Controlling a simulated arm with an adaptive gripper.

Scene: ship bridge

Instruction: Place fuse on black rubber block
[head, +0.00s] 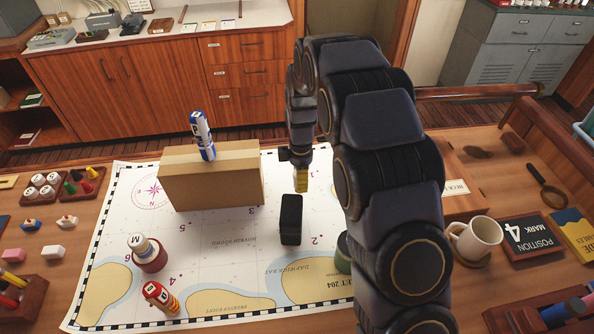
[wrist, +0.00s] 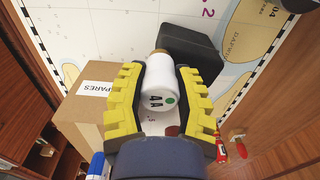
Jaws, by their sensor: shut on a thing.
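The fuse (wrist: 156,88), a white cylinder with AA lettering, a green dot and a brass-coloured end, is between the yellow fingers of my gripper (wrist: 157,100) in the wrist view. My gripper is shut on it. In the head view my gripper (head: 301,178) hangs above the chart, just behind the black rubber block, and the fuse is not clear there. The black rubber block (head: 291,222) stands on the chart right of the cardboard box. In the wrist view the block (wrist: 196,50) is beyond the fuse, partly hidden by it and a finger.
A cardboard box (head: 205,185) with a blue and white cylinder (head: 202,136) on top stands left of my gripper. A red holder (head: 150,258) with a white cylinder and a red cylinder (head: 160,299) stand front left. A mug (head: 474,238) is at right.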

